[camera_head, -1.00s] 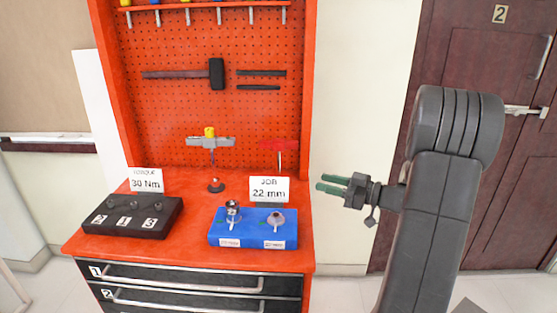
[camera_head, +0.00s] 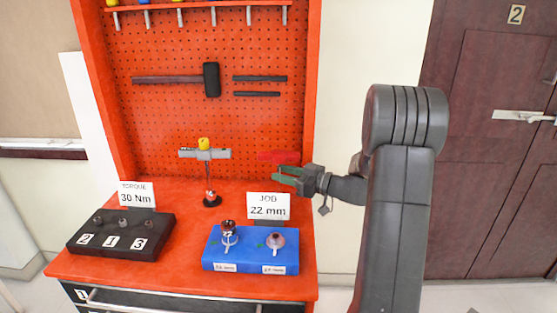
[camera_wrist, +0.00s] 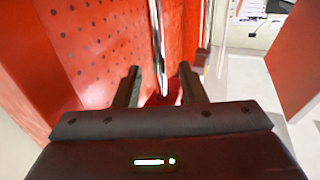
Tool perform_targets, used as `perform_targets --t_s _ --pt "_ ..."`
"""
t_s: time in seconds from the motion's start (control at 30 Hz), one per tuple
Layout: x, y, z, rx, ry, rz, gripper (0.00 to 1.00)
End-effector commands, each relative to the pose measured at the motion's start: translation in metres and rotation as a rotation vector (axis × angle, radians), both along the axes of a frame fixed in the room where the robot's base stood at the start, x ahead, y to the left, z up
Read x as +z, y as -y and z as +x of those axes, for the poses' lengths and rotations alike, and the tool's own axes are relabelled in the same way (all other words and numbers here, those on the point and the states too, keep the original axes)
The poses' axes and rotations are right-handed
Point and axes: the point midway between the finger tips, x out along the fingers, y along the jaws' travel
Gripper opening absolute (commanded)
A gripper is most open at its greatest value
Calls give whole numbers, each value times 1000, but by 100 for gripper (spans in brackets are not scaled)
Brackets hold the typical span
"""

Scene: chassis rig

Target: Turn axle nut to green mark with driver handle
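A blue block (camera_head: 250,262) on the red bench bears two fittings. The left fitting (camera_head: 229,233) has a dark top marked 22; the right one (camera_head: 275,240) is a pinkish cone. Small green marks show beside them. A red T-handle (camera_head: 278,156) is by the pegboard, its lower part hidden behind my gripper. A grey T-handle with a yellow top (camera_head: 204,153) stands to its left. My gripper (camera_head: 276,174) is level, just below the red handle in the picture. In the wrist view its fingers (camera_wrist: 160,85) are apart, with red and a metal shaft beyond; contact cannot be told.
A sign reads JOB 22 mm (camera_head: 268,206), and another reads TORQUE 30 Nm (camera_head: 136,194). A black numbered box (camera_head: 121,246) sits at the left. A hammer (camera_head: 212,80) hangs on the pegboard (camera_head: 150,115). Floor is open right of the bench.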

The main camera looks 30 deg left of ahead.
Motion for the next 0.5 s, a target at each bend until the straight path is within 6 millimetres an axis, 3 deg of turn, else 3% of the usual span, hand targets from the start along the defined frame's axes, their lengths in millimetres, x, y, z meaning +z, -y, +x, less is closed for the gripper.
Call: perform_targets --t_s 0.27,0.43,0.5 --pt "0 -6 -1 -1 0 0 37" --pt "0 -6 -1 -1 0 0 4" --pt "0 -6 -1 -1 0 0 0"
